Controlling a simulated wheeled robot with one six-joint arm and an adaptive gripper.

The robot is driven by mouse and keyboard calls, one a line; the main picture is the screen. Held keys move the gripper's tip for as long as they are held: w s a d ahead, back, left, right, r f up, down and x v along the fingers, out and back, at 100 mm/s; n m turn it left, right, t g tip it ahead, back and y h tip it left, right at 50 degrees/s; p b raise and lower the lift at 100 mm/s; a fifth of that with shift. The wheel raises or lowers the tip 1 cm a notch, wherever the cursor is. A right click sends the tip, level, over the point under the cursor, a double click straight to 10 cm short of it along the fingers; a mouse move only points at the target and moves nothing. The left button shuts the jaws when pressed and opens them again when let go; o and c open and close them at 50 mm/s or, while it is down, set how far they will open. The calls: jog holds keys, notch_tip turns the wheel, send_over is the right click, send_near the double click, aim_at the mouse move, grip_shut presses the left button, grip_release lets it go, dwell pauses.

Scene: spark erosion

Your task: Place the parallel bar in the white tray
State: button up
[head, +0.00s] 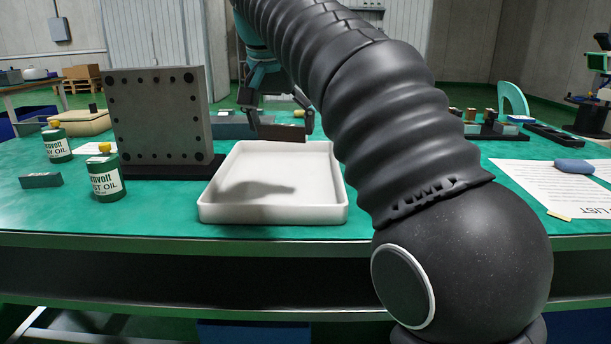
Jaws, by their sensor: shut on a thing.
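The white tray (272,214) is a shallow square tray on the green table, near its front edge. A shadow falls on its floor, and no object shows inside it. My gripper (281,121) is above the tray's far edge, pointing down. It is shut on a dark, flat bar, the parallel bar (281,133), which lies level across the picture between the fingers. The bar appears raised above the tray's back rim; the exact gap cannot be told. My arm hides the area right of the tray.
An upright drilled metal plate (158,118) on a dark base stands close left of the tray. Oil cans (106,178) and a small grey block (41,180) are further left. A paper sheet (560,185) with a blue item (575,166) lies at right.

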jog(key=w+d+n+y, duration=0.1)
jog(key=w+d+n, duration=0.1)
jog(key=d, duration=0.4)
jog(key=p, duration=0.1)
send_over(283, 167)
jog(key=s, duration=0.2)
jog(key=shift+n, duration=0.3)
jog(key=f, duration=0.6)
jog(key=shift+w, duration=0.25)
jog(key=shift+a+f+b, duration=0.1)
jog(key=shift+f+b, duration=0.75)
jog(key=shift+f, duration=1.25)
jog(key=shift+f, duration=0.15)
jog(key=o, duration=1.3)
jog(key=p+v, duration=0.3)
jog(key=v, duration=0.9)
